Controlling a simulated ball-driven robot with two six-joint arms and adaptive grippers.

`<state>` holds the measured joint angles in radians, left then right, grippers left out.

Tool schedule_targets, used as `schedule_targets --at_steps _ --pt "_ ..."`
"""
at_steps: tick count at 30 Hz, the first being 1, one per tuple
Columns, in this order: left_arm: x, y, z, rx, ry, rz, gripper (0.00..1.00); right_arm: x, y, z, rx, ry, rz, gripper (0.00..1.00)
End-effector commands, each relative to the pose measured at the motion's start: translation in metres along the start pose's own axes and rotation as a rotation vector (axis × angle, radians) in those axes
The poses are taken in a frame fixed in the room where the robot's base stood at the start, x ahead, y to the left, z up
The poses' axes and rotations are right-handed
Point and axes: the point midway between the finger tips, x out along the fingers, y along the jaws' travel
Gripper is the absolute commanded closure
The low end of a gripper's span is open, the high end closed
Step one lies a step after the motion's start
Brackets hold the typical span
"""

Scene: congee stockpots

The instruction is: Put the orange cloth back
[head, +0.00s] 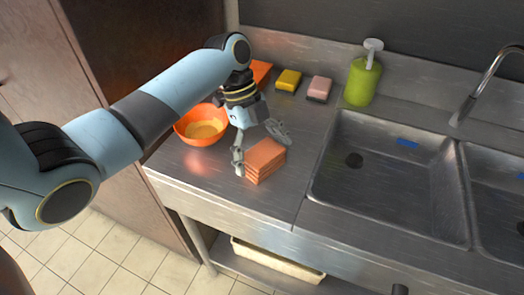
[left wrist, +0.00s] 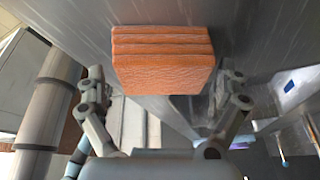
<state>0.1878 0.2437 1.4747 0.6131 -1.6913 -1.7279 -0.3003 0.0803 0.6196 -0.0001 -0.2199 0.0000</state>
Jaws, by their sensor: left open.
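The orange cloth (head: 265,161) is a folded, layered stack lying on the steel counter left of the sink. In the left wrist view the cloth (left wrist: 162,60) sits ahead of and between the two fingers. My left gripper (head: 259,151) is open, with one finger at the cloth's left side and the other behind it. I cannot tell whether either finger touches it. In the left wrist view the left gripper (left wrist: 165,103) is spread wide with nothing held. My right gripper is in neither view.
An orange bowl (head: 202,127) stands left of the gripper. Another flat orange item (head: 261,71), a yellow sponge (head: 288,80), a pink sponge (head: 319,89) and a green soap bottle (head: 362,82) line the back. The sink basin (head: 390,180) is at right. The counter's front is clear.

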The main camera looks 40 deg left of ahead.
Motion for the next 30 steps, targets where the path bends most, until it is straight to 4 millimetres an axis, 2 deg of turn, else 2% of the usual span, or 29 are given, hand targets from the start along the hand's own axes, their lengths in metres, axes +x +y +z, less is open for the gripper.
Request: schedule_targets --at_steps 5,12,16,21,30 --pt "-0.025 -0.001 0.001 0.003 -0.005 -0.004 0.00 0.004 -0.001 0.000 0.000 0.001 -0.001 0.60" --pt "-0.080 -0.001 0.002 0.003 -0.005 -0.004 0.00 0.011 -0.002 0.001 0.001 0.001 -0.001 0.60" --pt "-0.102 -0.001 0.001 0.001 -0.004 -0.003 0.00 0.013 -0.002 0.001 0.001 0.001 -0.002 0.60" --pt "-0.117 -0.001 0.001 0.000 -0.002 -0.002 0.00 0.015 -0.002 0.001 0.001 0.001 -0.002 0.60" --pt "-0.118 -0.001 0.000 0.000 0.000 -0.001 0.00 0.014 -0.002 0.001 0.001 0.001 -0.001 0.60"
